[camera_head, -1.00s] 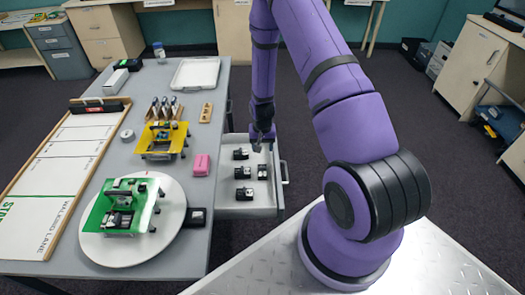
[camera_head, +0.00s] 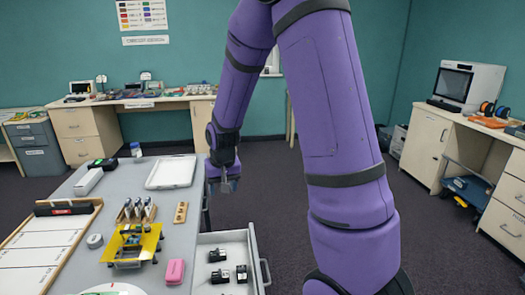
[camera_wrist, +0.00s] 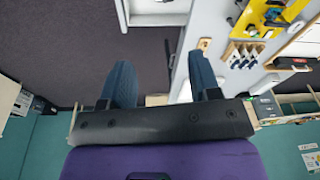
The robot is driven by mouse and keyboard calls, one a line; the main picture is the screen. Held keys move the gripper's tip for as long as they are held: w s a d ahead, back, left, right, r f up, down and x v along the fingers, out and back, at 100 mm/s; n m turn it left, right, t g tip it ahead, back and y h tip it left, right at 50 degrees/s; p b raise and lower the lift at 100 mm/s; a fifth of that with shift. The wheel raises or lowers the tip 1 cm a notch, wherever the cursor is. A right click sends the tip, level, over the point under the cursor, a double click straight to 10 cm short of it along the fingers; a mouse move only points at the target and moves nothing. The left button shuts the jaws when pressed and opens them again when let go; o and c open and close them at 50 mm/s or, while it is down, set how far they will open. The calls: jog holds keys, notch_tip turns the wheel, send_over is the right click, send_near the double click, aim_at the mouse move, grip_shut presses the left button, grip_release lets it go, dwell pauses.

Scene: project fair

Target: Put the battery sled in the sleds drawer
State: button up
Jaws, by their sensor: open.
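My gripper (camera_head: 226,184) is open and empty, raised in the air beside the table's right edge, beyond the open drawer. In the wrist view its two fingers (camera_wrist: 160,62) are apart with nothing between them. The open drawer (camera_head: 205,240) sticks out from the table's right side at the bottom of the head view. Black battery sleds lie in it: one at the back (camera_head: 217,256), one at front left (camera_head: 220,276) and one at front right (camera_head: 241,272). The drawer's near end is cut off by the frame.
A white lane board (camera_head: 45,240) lies at left. The floor right of the drawer is clear.

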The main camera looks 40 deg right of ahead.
jog(key=s+a+r+n+t, duration=0.1)
jog(key=s+a+r+n, duration=0.15)
jog(key=s+r, duration=0.65)
jog(key=s+a+r+n+t, duration=0.1)
jog(key=s+a+r, duration=0.3)
jog(key=s+r, duration=0.55)
jog(key=s+a+r+t, duration=0.1)
jog(key=s+r, duration=0.3)
jog(key=s, duration=0.3)
jog(key=shift+s+a+r+n, duration=0.2)
jog(key=shift+s+r+n, duration=0.05)
jog(key=shift+s+n, duration=0.15)
